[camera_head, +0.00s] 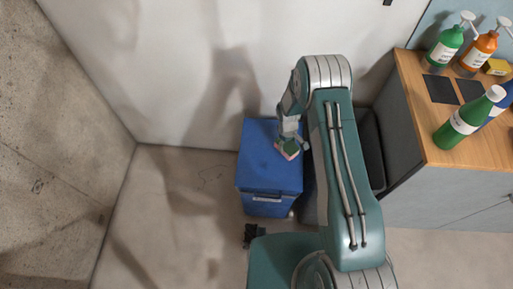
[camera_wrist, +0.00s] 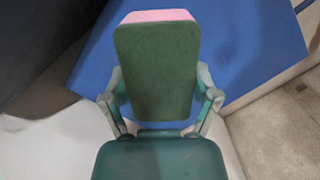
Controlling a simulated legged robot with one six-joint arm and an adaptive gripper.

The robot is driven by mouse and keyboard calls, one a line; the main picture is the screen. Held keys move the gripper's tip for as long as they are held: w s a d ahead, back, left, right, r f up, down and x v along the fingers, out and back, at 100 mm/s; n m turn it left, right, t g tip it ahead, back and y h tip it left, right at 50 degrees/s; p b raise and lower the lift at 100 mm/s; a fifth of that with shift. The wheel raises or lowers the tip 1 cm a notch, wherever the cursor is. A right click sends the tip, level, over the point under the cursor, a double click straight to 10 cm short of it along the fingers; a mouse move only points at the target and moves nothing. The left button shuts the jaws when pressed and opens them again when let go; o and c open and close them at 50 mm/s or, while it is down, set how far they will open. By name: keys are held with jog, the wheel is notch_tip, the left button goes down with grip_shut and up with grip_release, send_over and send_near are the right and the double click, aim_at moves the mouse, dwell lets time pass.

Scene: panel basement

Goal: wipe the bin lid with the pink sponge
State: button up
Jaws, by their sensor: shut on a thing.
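The pink sponge (camera_head: 287,150) has a green pad side and is held at the end of my arm in the head view. In the wrist view the sponge (camera_wrist: 158,66) shows its dark green face with a pink edge at the top. My gripper (camera_wrist: 160,95) is shut on it, with a finger at each side. The blue bin lid (camera_head: 258,160) lies below the sponge, which is over the lid's right part. The lid (camera_wrist: 235,45) also fills the background of the wrist view. I cannot tell whether the sponge touches the lid.
A white wall rises behind. Floor left of the bin is clear.

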jog(key=shift+d+r, duration=0.15)
jog(key=shift+r, duration=0.95)
jog(key=shift+a, duration=0.2)
